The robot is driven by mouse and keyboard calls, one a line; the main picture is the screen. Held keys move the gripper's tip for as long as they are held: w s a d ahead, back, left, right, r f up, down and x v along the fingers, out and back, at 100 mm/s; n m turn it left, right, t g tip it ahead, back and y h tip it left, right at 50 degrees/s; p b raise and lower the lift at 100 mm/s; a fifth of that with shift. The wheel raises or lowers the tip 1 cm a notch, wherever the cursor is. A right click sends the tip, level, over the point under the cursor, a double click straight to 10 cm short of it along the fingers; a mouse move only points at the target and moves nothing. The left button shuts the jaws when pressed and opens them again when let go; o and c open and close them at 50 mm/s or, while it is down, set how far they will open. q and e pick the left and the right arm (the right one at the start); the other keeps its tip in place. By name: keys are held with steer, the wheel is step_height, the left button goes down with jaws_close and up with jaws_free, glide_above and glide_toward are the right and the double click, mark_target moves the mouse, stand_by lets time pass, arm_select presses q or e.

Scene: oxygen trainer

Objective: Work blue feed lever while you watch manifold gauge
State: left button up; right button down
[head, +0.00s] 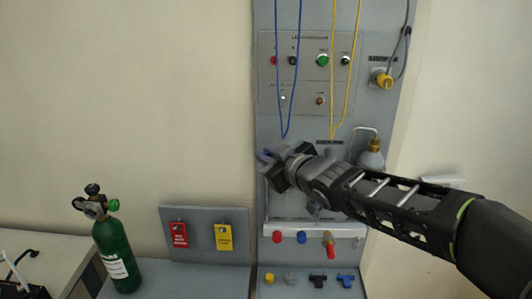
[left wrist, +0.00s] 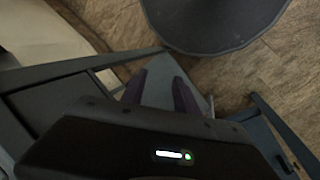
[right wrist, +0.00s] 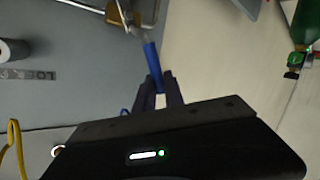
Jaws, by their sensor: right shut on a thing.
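My right gripper (head: 268,157) is at the grey wall panel. In the right wrist view its fingers (right wrist: 160,86) are shut on the end of the blue feed lever (right wrist: 152,64), which reaches out from a metal fitting. In the head view my gripper and arm cover most of the lever. I cannot make out the manifold gauge in any view; my right arm hides part of the panel. My left gripper (left wrist: 160,84) is low, over the floor; its fingers are apart with nothing between them.
A green oxygen cylinder (head: 117,255) with a small regulator stands at left. Red (head: 179,234) and yellow (head: 225,237) tags hang on a low board. Blue and yellow cords hang before the switch panel (head: 308,75). A shelf (head: 345,229) with coloured knobs lies below my right arm.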

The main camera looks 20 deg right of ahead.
steer(key=shift+d, duration=0.15)
steer(key=c, duration=1.7)
jaws_free()
steer(key=shift+c, duration=0.2)
steer(key=o, duration=0.3)
steer(key=shift+s+r, duration=0.25)
steer(key=shift+s, duration=0.15)
steer(key=p+v, duration=0.1)
steer(key=v, duration=0.6)
steer(key=shift+f, duration=0.15)
